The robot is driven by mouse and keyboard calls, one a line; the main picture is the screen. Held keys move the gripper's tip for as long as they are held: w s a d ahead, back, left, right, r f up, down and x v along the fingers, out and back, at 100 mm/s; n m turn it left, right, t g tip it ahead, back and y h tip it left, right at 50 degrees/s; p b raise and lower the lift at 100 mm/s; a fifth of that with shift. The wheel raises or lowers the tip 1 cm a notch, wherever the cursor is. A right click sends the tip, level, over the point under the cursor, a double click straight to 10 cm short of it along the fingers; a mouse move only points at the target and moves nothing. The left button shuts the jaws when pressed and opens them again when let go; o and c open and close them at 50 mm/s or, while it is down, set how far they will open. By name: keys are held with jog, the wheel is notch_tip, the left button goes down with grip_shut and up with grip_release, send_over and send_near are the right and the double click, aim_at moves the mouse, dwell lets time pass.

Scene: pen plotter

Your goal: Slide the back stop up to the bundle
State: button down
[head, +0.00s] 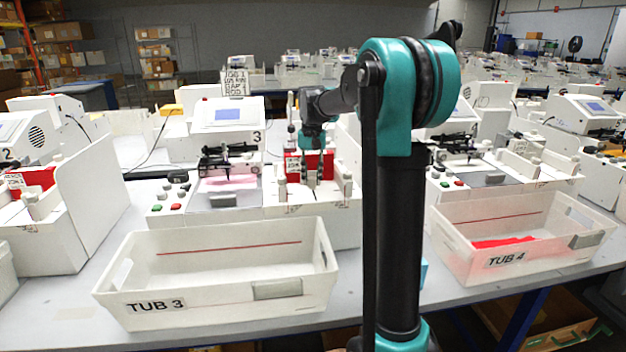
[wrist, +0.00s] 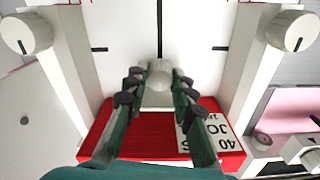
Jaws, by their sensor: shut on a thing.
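A red bundle (wrist: 150,130) with a white printed card (wrist: 215,130) lies across the lower part of the wrist view, under my fingers. In the head view the bundle (head: 322,160) stands behind my gripper (head: 312,184) in the white machine's bay. My gripper (wrist: 158,76) is shut on a pale round knob (wrist: 160,80), which I take to be the back stop's handle. My fingers hide part of the bundle, and I cannot tell whether stop and bundle touch.
White posts with round knobs stand left (wrist: 28,32) and right (wrist: 290,30) of the bay. Tub 3 (head: 220,280) stands in front, empty apart from a red line on its wall. Tub 4 (head: 520,262), at right, holds red sheets. A control panel (head: 176,195) is left of the bay.

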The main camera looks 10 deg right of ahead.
aim_at(312, 178)
jog(key=c, duration=1.3)
grip_release()
jog(key=shift+o, duration=0.2)
notch_tip(312, 178, up, 12)
